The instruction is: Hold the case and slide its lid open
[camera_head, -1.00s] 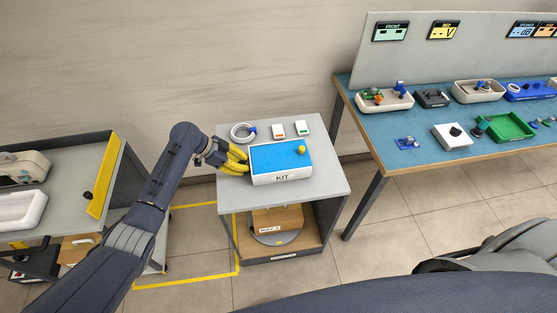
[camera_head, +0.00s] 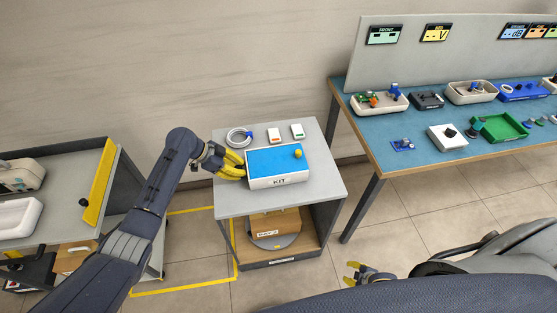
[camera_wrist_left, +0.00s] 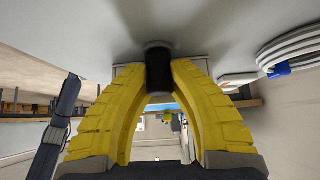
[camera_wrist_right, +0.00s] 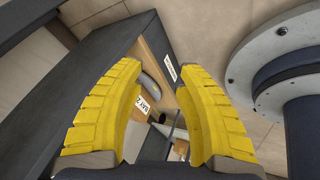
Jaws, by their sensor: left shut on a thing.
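The white case (camera_head: 279,182), marked KIT, sits on a grey-topped stand. Its blue lid (camera_head: 272,162) covers the top and has a yellow knob (camera_head: 298,153) near the right end. My left gripper (camera_head: 240,166) is at the case's left side. In the left wrist view, its yellow fingers (camera_wrist_left: 158,72) are shut on a dark grip piece (camera_wrist_left: 158,70) that appears to stick out from the case's side. My right gripper (camera_head: 352,273) is low, to the right of the stand and away from the case. In the right wrist view, its fingers (camera_wrist_right: 160,85) are apart and empty.
A coiled cable (camera_head: 240,138) and two small boxes (camera_head: 274,135) lie behind the case on the stand top (camera_head: 233,205). A blue bench (camera_head: 400,160) with several parts stands at right. A cart (camera_head: 62,215) stands at left.

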